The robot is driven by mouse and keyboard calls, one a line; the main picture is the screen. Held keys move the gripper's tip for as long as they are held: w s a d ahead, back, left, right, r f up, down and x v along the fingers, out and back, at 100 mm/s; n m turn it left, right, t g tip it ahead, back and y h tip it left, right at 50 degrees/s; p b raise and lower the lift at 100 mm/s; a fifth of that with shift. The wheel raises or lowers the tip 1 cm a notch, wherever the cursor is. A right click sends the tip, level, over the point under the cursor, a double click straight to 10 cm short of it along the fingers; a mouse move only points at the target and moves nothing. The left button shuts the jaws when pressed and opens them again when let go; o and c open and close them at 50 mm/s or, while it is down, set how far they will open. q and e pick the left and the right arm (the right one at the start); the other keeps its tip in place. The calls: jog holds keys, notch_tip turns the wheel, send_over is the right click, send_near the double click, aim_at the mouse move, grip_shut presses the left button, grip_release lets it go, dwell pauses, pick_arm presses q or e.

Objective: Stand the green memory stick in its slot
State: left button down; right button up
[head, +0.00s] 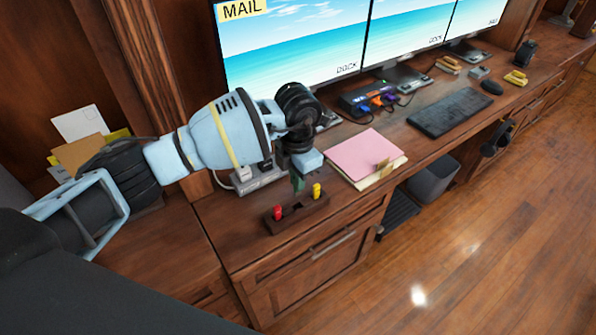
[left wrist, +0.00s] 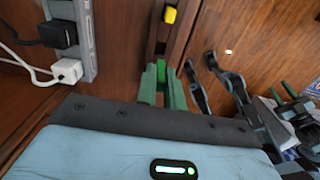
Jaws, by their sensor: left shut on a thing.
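My left gripper (head: 298,187) points down over the dark wooden holder (head: 300,221) at the desk's near end. In the left wrist view its dark green fingers (left wrist: 161,88) are shut on the green memory stick (left wrist: 161,71), a brighter green piece between them. The head view does not show the stick clearly apart from the fingers. A red stick (head: 278,212) stands at the holder's left end and a yellow stick (head: 316,190) at its right end. The fingers are between these two, and I cannot tell whether the stick touches the holder.
A pink notepad (head: 367,155) lies right of the holder. A power strip (head: 258,176) with plugs is behind the gripper. A hub with cables (head: 368,98), keyboard (head: 452,111) and monitors (head: 292,50) stand farther along. The desk's front edge is close to the holder.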

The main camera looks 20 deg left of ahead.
aim_at(297, 195)
pick_arm(q)
notch_tip(297, 195, down, 2)
jog(key=shift+f+b, duration=0.25)
jog(key=shift+b, duration=0.1)
jog(key=shift+f, duration=0.45)
pick_arm(e)
jog(key=shift+s+f, duration=0.15)
jog(key=shift+f, duration=0.4)
jog(key=shift+s, duration=0.35)
jog(key=shift+w+r, duration=0.2)
jog(key=shift+w, duration=0.35)
jog(key=shift+s+r, duration=0.1)
jog(key=shift+s, duration=0.25)
pick_arm(q)
jog(key=shift+f, duration=0.55)
pick_arm(e)
jog(key=shift+w, duration=0.3)
pick_arm(q)
jog(key=shift+f, duration=0.35)
pick_arm(e)
jog(key=shift+s+f, duration=0.15)
jog(key=shift+f, duration=0.15)
